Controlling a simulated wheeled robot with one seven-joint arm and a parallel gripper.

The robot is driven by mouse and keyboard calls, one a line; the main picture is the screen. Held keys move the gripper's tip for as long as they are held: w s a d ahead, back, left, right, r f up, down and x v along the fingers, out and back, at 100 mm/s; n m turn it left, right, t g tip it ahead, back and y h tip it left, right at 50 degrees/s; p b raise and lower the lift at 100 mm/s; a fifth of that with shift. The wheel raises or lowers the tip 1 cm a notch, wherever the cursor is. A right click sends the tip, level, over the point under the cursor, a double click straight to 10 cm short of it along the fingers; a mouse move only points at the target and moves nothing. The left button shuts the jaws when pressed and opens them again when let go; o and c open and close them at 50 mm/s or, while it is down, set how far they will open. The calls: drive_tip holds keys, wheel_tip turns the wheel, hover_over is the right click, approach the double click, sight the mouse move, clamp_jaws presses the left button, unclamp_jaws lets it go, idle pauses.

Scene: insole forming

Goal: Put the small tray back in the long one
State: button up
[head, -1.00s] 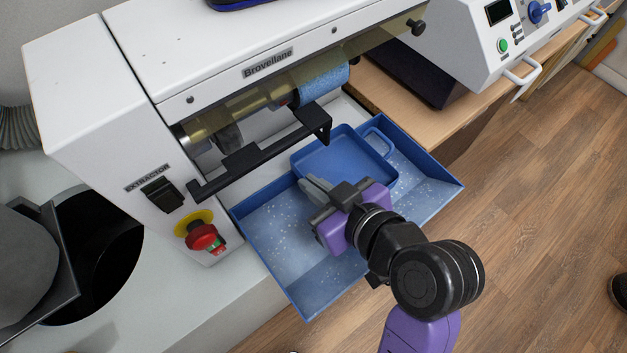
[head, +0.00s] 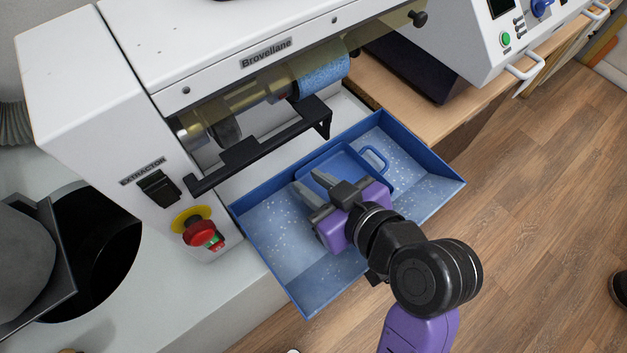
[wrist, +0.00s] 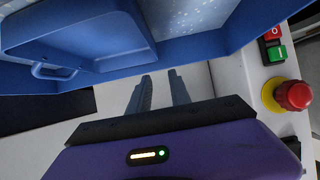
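The small blue tray (head: 343,162), with a loop handle (head: 375,158) at its right end, sits inside the long blue tray (head: 425,180). The long tray juts out below the roller machine, and pale specks cover its floor. My gripper (head: 308,183) is at the near left side of the small tray, fingers apart with nothing between them. In the wrist view my gripper (wrist: 160,92) is open, and the small tray (wrist: 80,35) and the long tray's wall (wrist: 200,45) show beyond the fingers. My gripper hides part of the small tray's near side.
A red stop button (head: 203,234) is on the machine's front at left. A wooden bench (head: 420,80) lies to the right, with open floor in front.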

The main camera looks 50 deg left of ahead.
drive_tip(key=shift+r+p, duration=0.3)
drive_tip(key=shift+r, duration=0.05)
drive_tip(key=w+v, duration=0.1)
drive_tip(key=v, duration=1.1)
drive_tip(key=shift+s+r+b, duration=0.25)
drive_tip(key=shift+s+b, duration=0.05)
drive_tip(key=shift+s, duration=0.15)
